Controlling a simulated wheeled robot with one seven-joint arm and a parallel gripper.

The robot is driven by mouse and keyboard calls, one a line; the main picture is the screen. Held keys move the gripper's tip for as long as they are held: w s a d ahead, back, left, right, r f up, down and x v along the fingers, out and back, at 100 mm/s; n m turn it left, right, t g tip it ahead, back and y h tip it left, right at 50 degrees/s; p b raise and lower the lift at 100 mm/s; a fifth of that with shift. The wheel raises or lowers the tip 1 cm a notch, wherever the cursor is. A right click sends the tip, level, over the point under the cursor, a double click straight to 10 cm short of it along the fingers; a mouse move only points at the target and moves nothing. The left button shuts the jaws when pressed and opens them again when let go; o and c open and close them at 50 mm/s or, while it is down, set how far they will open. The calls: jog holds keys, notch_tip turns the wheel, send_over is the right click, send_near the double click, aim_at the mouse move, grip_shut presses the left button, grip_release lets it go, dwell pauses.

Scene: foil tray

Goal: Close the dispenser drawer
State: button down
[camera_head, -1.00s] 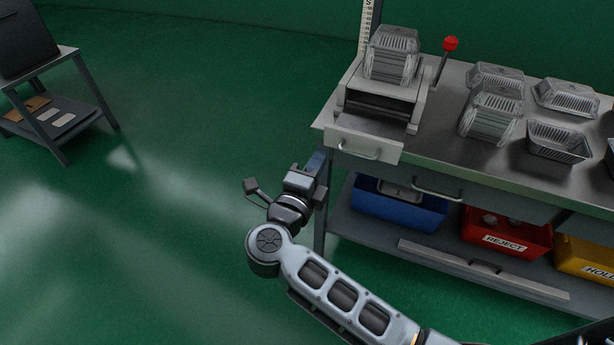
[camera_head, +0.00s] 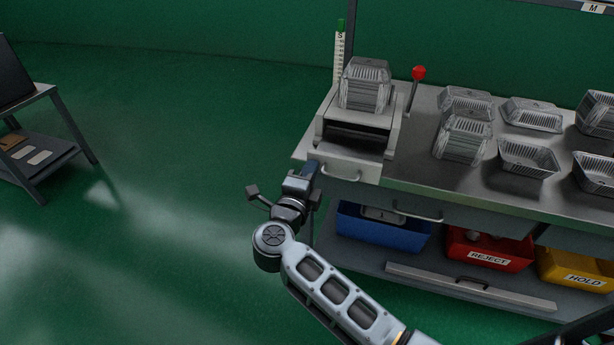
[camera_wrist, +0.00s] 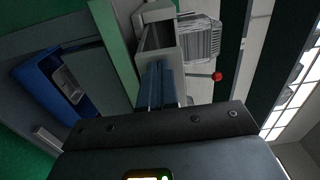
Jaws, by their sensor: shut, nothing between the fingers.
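The dispenser (camera_head: 357,133) is a pale grey frame at the left end of the bench, with a stack of foil trays (camera_head: 365,85) on top. Its drawer (camera_head: 366,172) has a pale front with a bar handle and stands at the bench's front edge; how far out it is is hard to tell. My gripper (camera_head: 311,169) is shut and empty at the left end of the drawer front. In the wrist view its blue fingers (camera_wrist: 158,68) point at a pale frame with a dark opening. Whether they touch it I cannot tell.
Several foil trays (camera_head: 527,158) lie on the bench to the right. A red-knobbed lever (camera_head: 418,73) stands beside the dispenser. Below are a bench drawer handle (camera_head: 418,215) and blue (camera_head: 383,234), red (camera_head: 487,253) and yellow bins (camera_head: 570,270).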

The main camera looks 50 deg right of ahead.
aim_at(323, 150)
jog(key=x, duration=1.1)
jog(key=shift+s, duration=0.1)
